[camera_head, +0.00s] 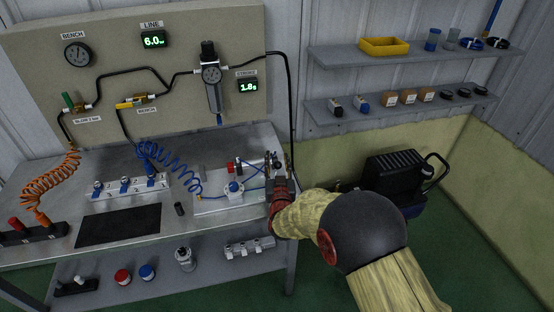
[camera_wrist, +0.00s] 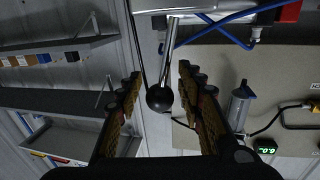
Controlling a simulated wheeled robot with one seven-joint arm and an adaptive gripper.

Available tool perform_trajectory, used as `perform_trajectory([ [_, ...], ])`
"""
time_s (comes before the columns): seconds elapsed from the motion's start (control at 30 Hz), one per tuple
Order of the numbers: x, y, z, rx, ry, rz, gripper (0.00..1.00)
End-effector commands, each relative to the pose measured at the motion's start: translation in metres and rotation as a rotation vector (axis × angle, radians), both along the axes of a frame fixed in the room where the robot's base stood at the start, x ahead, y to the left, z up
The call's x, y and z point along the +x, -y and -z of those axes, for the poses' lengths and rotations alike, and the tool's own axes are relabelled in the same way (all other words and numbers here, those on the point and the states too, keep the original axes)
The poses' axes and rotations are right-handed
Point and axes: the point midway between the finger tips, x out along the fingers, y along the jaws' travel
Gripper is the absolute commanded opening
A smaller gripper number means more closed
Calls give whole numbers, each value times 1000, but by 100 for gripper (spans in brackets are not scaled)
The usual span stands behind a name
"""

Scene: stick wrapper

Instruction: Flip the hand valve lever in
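The hand valve lever is a shiny metal rod ending in a black ball knob (camera_wrist: 160,98). It shows in the middle of the wrist view, below a silver valve body at the top edge. My gripper (camera_wrist: 160,75) is open, with one finger on each side of the lever. A gap shows between each finger and the knob. In the head view my gripper (camera_head: 280,170) is at the right end of the pale fixture plate (camera_head: 212,205) on the bench. The lever is too small and too covered there to make out clearly.
Blue tubing (camera_wrist: 225,18) runs close to the valve. A gauge panel (camera_head: 120,50) stands behind. Shelves (camera_head: 400,110) hang on the right wall, with a black compressor (camera_head: 393,168) below.

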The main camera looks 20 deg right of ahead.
Motion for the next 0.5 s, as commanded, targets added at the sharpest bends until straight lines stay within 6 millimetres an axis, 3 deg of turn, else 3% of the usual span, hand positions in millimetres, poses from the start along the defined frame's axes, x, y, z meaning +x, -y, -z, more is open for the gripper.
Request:
perform_trajectory([
  [0.2, 17, 4, 1, -1, 0, 0, 38],
  [0.5, 18, 4, 0, -1, 0, 0, 37],
])
